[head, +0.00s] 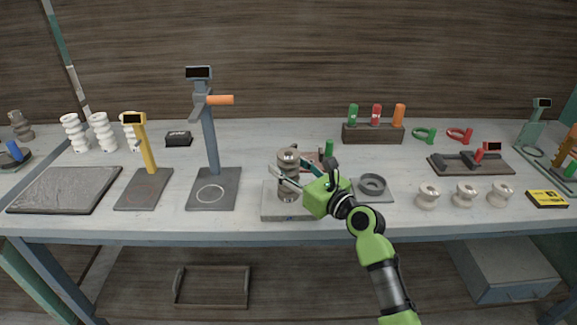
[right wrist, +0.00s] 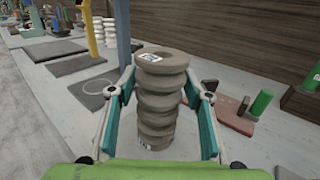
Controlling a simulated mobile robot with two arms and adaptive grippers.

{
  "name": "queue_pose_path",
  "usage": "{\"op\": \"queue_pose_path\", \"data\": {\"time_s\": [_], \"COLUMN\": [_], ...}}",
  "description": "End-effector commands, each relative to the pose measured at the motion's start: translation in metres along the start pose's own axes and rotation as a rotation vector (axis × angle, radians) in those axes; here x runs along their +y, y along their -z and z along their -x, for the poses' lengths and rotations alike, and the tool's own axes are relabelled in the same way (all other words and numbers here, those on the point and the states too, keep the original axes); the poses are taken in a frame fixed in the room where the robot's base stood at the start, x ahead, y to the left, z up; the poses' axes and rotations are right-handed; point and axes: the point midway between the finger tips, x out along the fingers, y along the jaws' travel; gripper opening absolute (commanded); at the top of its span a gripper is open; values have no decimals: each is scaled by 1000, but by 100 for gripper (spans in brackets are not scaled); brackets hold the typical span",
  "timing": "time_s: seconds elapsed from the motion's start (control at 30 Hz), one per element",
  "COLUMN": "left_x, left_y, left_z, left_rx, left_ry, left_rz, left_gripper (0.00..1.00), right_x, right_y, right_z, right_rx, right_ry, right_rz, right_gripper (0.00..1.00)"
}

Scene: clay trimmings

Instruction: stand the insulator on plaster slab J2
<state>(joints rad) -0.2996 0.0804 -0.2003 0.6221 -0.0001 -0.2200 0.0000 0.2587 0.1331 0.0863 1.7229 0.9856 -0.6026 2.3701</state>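The insulator (head: 289,191) is a brown-grey ribbed column, upright on a pale grey slab (head: 269,209) at the table's middle front. A small marking on the slab's front edge is too small to read, so I cannot tell whether it is J2. My right gripper (head: 287,167) reaches in from the right, with a finger on either side of the insulator. In the right wrist view the insulator (right wrist: 158,103) stands between the teal fingers, with narrow gaps beside it, so the gripper looks open. The insulator's lower front is partly hidden in that view. My left gripper is not in view.
A blue-grey stand (head: 210,135) with an orange arm is left of the slab, and a yellow stand (head: 148,147) is farther left. A grey plate with a ring (head: 372,184) and several pale spools (head: 464,194) stand to the right. A reddish plate (right wrist: 222,115) lies behind.

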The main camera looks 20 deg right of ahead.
Motion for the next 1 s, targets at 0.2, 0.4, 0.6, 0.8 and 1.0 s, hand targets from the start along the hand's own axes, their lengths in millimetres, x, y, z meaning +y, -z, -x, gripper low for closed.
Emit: {"op": "queue_pose_path", "data": {"time_s": [0.2, 0.4, 0.6, 0.8, 1.0], "left_x": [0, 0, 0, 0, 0], "left_y": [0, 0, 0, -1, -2], "left_z": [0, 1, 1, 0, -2], "left_rx": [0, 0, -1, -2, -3], "left_ry": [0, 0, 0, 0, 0], "left_rz": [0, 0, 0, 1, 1], "left_gripper": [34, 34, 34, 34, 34], "right_x": [0, 0, 0, 0, 0], "right_y": [0, -4, -1, -1, -2], "right_z": [0, 0, 26, 70, 104], "right_rx": [1, 0, 2, 4, 2], "right_ry": [0, 0, 1, 1, 1], "right_rz": [0, 2, 0, 2, 1], "right_gripper": [57, 57, 57, 57, 57]}}
